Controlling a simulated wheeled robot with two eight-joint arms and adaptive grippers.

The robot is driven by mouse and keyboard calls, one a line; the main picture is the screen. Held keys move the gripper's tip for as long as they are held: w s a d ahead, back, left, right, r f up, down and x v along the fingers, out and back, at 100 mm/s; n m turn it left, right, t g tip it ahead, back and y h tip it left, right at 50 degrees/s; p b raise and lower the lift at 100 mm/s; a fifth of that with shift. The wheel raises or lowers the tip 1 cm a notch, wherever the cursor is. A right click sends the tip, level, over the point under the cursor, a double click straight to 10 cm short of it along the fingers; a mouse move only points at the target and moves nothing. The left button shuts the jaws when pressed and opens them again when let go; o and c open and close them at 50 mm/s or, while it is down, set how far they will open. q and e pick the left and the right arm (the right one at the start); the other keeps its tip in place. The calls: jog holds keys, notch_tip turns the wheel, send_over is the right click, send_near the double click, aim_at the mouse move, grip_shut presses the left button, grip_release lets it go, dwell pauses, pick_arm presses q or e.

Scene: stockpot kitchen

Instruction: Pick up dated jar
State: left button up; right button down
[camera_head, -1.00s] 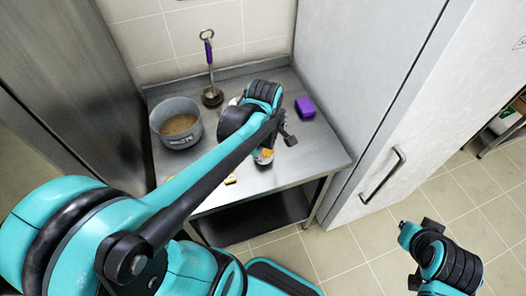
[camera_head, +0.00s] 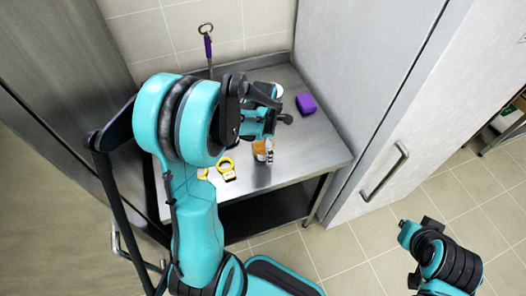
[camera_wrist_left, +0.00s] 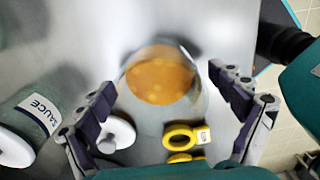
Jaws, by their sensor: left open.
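A clear jar with orange contents (camera_head: 262,150) stands on the steel counter. In the left wrist view the jar (camera_wrist_left: 160,78) lies between the spread fingers, seen from above and blurred; I see no contact. A pale label shows on it in the head view, but no date is readable. My left gripper (camera_wrist_left: 162,95) is open and empty over the jar; in the head view its arm partly hides it. A greenish jar labelled SAUCE (camera_wrist_left: 30,118) lies left of the fingers. My right arm's end (camera_head: 440,258) shows at lower right, its fingers unclear.
Yellow tape-like rings (camera_head: 227,168) lie left of the jar on the steel counter (camera_head: 310,150). A white round piece (camera_wrist_left: 117,132) is near the left finger. A purple block (camera_head: 306,103) sits at the back right. A purple-handled ladle (camera_head: 208,45) stands behind. A tall white cabinet (camera_head: 365,90) bounds the right.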

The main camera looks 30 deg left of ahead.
pick_arm(q)
jog(key=shift+f, duration=0.75)
jog(key=shift+r, duration=0.1)
jog(key=c, duration=1.7)
jog(key=shift+r, duration=0.15)
